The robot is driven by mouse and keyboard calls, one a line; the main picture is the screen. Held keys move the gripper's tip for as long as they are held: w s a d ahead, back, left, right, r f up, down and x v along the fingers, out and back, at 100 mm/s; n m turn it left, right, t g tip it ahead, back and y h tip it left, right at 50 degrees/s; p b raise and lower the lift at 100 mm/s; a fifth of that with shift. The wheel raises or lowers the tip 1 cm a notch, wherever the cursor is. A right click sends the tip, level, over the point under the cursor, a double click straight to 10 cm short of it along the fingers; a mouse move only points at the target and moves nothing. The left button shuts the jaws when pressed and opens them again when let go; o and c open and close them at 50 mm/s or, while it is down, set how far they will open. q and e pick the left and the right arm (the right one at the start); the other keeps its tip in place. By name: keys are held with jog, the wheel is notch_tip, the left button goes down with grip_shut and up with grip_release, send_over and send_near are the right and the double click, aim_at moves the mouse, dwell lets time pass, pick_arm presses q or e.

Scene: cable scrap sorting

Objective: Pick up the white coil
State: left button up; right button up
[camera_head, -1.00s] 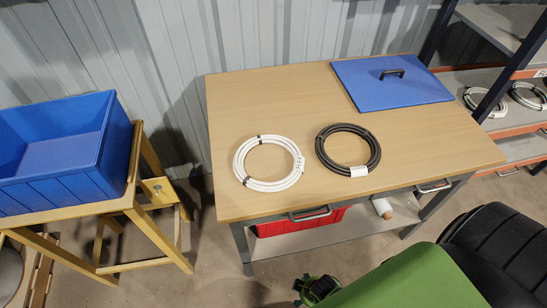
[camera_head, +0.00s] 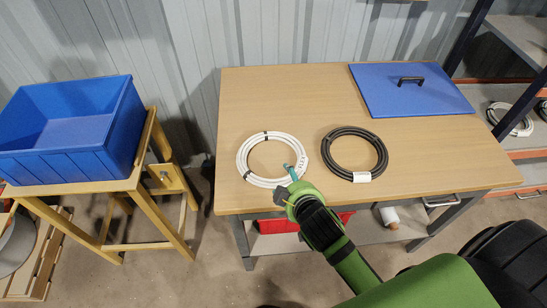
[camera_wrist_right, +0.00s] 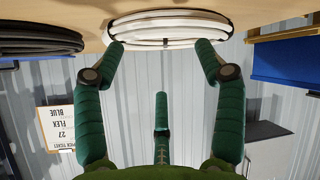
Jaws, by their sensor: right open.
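The white coil (camera_head: 243,163) lies flat near the front left of the wooden table (camera_head: 300,95), with dark ties and a printed label. In the right wrist view the white coil (camera_wrist_right: 168,30) shows edge-on at the top. My right gripper (camera_head: 291,177) is at the coil's front right side, partly covering it. Its green fingers (camera_wrist_right: 161,60) are spread open and empty, with the tips close to the coil; I cannot tell whether they touch it. My left gripper is not in view.
A black coil (camera_head: 327,152) lies just right of the white one. A blue panel with a handle (camera_head: 440,98) lies at the table's back right. A blue bin (camera_head: 60,165) stands on a wooden stand at left. A ticket (camera_wrist_right: 60,128) shows in the wrist view.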

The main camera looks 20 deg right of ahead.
jog(key=w+a+r+n+t+y, duration=0.2)
jog(key=w+a+r+n+t, duration=0.15)
jog(key=r, duration=0.35)
jog(key=w+a+r+n+t+y, duration=0.1)
jog(key=w+a+r+n+t, duration=0.3)
jog(key=r, duration=0.3)
jog(key=a+r+n+y, duration=0.8)
jog(key=n+y, duration=0.1)
jog(key=s+a+f+n+g+y, duration=0.1)
jog(key=s+a+n+g+y, duration=0.25)
jog(key=a+n+g, duration=0.45)
jog(key=s+a+f+n+g+y, duration=0.2)
jog(key=a+n+g+y, duration=0.25)
jog(key=n, duration=0.55)
jog(key=n+g+h, duration=0.6)
jog(key=n+h, duration=0.1)
jog(key=h, duration=1.2)
send_over(261, 182)
notch_tip(261, 182, down, 16)
jog(key=shift+s+a+f+p, duration=0.1)
jog(key=shift+s+f+p, duration=0.2)
jog(key=shift+s, duration=0.1)
jog(key=f, duration=0.1)
jog(key=f+p, duration=0.1)
jog(key=f, duration=0.1)
jog(key=f+p, duration=0.1)
jog(key=f, duration=0.1)
jog(key=shift+w+f, duration=0.2)
jog(key=shift+w, duration=0.15)
jog(key=shift+f, duration=0.4)
